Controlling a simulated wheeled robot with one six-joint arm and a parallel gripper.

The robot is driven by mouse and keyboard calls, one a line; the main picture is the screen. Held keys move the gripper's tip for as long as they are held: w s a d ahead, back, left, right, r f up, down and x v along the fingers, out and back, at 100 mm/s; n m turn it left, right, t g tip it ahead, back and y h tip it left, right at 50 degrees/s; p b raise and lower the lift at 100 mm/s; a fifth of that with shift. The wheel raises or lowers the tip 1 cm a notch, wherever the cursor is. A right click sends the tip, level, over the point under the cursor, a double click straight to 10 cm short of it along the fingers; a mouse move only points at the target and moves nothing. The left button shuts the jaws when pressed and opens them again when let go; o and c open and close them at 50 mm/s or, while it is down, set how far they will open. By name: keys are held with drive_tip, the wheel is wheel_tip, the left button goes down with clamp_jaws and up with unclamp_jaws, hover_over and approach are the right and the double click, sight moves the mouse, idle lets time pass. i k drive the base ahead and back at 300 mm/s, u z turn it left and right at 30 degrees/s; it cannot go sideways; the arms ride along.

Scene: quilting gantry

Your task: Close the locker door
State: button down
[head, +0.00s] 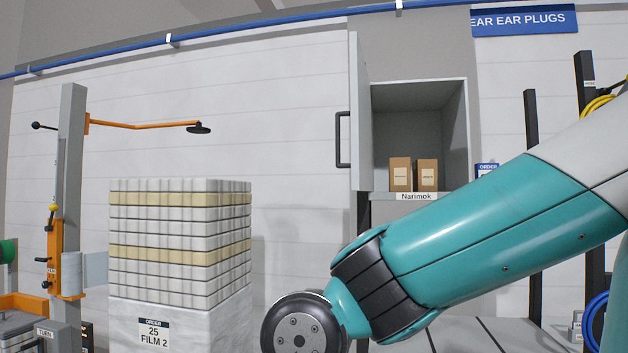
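The locker (463,130) is a grey open-fronted box against the back wall, with a label reading "Narimok" below its opening. Its door (361,115) stands wide open on the left side, seen nearly edge-on. A dark bar handle (338,140) sticks out from the door's left face. Two brown cartons (401,173) stand inside on the locker floor. My teal arm reaches in from the right, below and in front of the locker. My gripper is not visible; only a round arm joint shows at the bottom edge.
A wrapped pallet stack (180,240) labelled "25 FILM 2" stands left of the locker. A grey post (70,170) with an orange arm stands further left. Dark posts (533,150) rise at the right. Bare wall shows between the stack and the door.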

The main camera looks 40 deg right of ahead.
sight(360, 113)
drive_tip(key=u, duration=0.55)
drive_tip(key=i, duration=1.55)
drive_tip(key=z, duration=0.25)
